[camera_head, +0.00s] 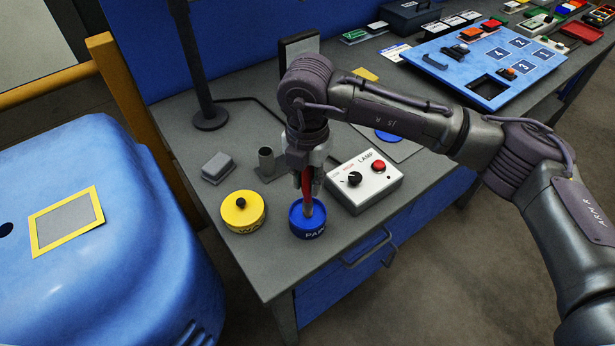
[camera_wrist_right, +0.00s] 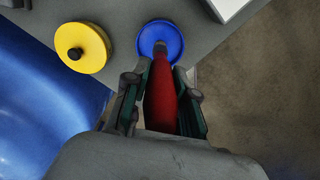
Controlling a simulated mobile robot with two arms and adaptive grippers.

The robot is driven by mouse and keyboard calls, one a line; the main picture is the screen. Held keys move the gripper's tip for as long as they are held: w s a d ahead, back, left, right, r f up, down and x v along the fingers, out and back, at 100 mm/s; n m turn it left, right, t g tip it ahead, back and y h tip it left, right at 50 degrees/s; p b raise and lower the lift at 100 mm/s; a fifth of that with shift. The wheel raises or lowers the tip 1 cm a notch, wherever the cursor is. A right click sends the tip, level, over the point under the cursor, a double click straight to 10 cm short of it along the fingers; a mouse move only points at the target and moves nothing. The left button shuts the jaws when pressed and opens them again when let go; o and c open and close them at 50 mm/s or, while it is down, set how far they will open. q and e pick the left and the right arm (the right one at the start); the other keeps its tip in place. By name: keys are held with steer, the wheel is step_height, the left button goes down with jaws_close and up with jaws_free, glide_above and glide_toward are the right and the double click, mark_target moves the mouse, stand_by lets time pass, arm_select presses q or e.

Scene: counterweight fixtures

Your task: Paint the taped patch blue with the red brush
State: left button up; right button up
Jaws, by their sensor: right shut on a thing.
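My right gripper (camera_head: 307,180) is shut on the red brush (camera_head: 307,188), which points down. In the right wrist view the brush (camera_wrist_right: 161,95) lies between the two fingers (camera_wrist_right: 160,85). Its tip reaches into the blue paint pot (camera_head: 295,222), which also shows in the right wrist view (camera_wrist_right: 143,42); the bristles are hard to make out. The taped patch (camera_head: 66,222) is a grey rectangle framed by yellow tape (camera_head: 37,240) on the blue rounded body (camera_head: 120,270) at the left. No blue shows on the patch. My left gripper is not in view.
A yellow lidded tin (camera_head: 243,211) stands left of the paint pot, and a white lamp box (camera_head: 366,187) stands right of it. A yellow rail post (camera_head: 135,110) rises between blue body and bench.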

steer(key=shift+f+b, duration=0.55)
stand_by(0.5)
steer(key=shift+s+f+b, duration=0.1)
steer(key=shift+b, duration=0.2)
stand_by(1.6)
steer(key=shift+r+p, duration=0.35)
steer(key=shift+r, duration=0.45)
steer(key=shift+r+p, duration=1.15)
steer(key=shift+r, duration=1.65)
